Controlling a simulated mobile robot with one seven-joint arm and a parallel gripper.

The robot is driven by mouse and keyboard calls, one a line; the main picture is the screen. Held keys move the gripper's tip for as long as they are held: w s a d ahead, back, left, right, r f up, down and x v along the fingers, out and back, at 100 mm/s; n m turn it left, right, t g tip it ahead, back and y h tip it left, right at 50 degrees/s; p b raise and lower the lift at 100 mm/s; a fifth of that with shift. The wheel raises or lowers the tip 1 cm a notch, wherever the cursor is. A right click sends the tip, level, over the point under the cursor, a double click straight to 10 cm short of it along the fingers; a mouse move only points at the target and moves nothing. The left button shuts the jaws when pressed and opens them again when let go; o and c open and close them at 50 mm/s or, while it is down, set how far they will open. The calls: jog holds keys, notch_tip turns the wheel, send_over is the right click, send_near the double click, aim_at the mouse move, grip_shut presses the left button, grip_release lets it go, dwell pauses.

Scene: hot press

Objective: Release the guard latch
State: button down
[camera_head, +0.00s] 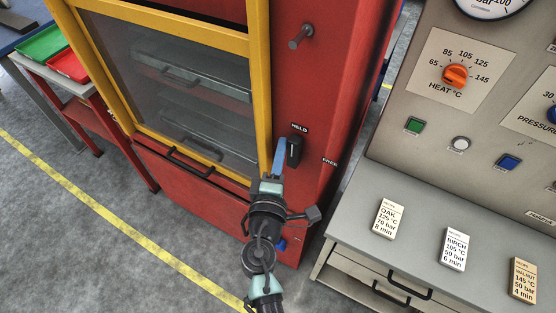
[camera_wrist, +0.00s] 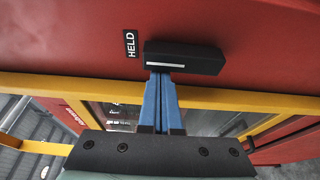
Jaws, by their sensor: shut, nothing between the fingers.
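The guard latch (camera_head: 294,150) is a black lever on the red press front, just right of the yellow guard frame. It points up at the HELD label (camera_head: 300,127); the FREE label (camera_head: 330,162) is to its lower right. In the wrist view the latch (camera_wrist: 184,58) is a black bar with a white line, beside the HELD label (camera_wrist: 131,44). My gripper (camera_head: 280,142) has blue fingers, shut together with nothing between them. In the wrist view its fingertips (camera_wrist: 163,76) reach the latch's near edge; I cannot tell whether they touch it.
The yellow-framed guard (camera_head: 260,90) covers the press shelves and looks closed, with a black handle (camera_head: 190,162) low on it. A peg (camera_head: 301,36) sticks out above the latch. The control panel (camera_head: 440,110) and a grey counter (camera_head: 365,213) with recipe cards stand at right.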

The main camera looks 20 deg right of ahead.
jog(key=shift+w+d, duration=0.2)
jog(key=shift+w, duration=0.05)
jog(key=shift+f+b, duration=0.15)
jog(key=shift+b, duration=0.45)
